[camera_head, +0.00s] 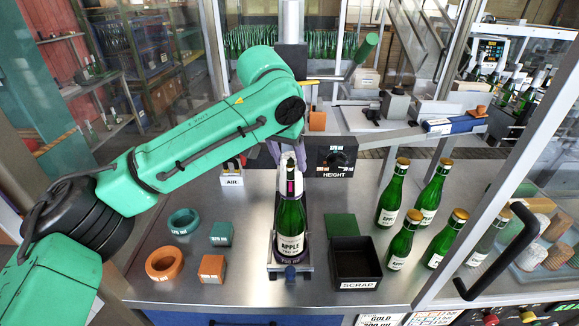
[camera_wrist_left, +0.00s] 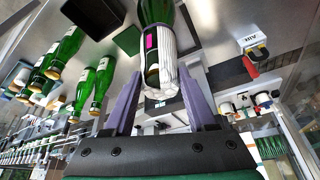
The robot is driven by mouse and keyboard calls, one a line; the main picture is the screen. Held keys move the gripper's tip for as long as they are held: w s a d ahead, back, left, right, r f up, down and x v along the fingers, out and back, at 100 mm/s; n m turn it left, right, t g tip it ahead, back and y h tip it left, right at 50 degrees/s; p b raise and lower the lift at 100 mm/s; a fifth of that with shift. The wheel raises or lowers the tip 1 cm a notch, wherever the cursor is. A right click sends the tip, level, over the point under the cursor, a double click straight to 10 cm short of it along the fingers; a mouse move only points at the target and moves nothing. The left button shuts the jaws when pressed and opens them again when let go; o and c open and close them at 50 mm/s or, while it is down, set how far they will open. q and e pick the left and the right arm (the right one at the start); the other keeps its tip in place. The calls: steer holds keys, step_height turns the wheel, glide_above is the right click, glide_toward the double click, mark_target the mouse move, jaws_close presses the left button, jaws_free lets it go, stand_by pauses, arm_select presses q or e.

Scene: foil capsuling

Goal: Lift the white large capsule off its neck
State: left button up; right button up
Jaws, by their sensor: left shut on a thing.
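A green bottle (camera_head: 291,219) with a white APPLE label stands upright on a small stand at the middle of the bench. A white capsule with a pink mark (camera_head: 284,170) sits over its neck. The capsule shows large and pleated in the left wrist view (camera_wrist_left: 165,72), with the green bottle (camera_wrist_left: 154,10) beyond it. My left gripper (camera_head: 286,153) reaches the bottle top from above. The bottle's top end is partly hidden by the fingers in the head view. My right gripper is not in view.
A black SCRAP bin (camera_head: 357,266) stands right of the bottle, near a green pad (camera_head: 341,224). Several gold-capped bottles (camera_head: 392,196) stand further right. Rings (camera_head: 164,264) and blocks (camera_head: 212,268) lie to the left. A HEIGHT knob unit (camera_head: 337,158) stands behind.

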arm_select(q)
step_height(320, 180, up, 7)
steer(key=shift+d+r+b, duration=0.1)
steer(key=shift+r+b, duration=0.1)
steer(key=shift+b, duration=0.55)
step_height(320, 180, up, 11)
steer(key=p, duration=0.2)
steer(key=shift+f+b, duration=2.85)
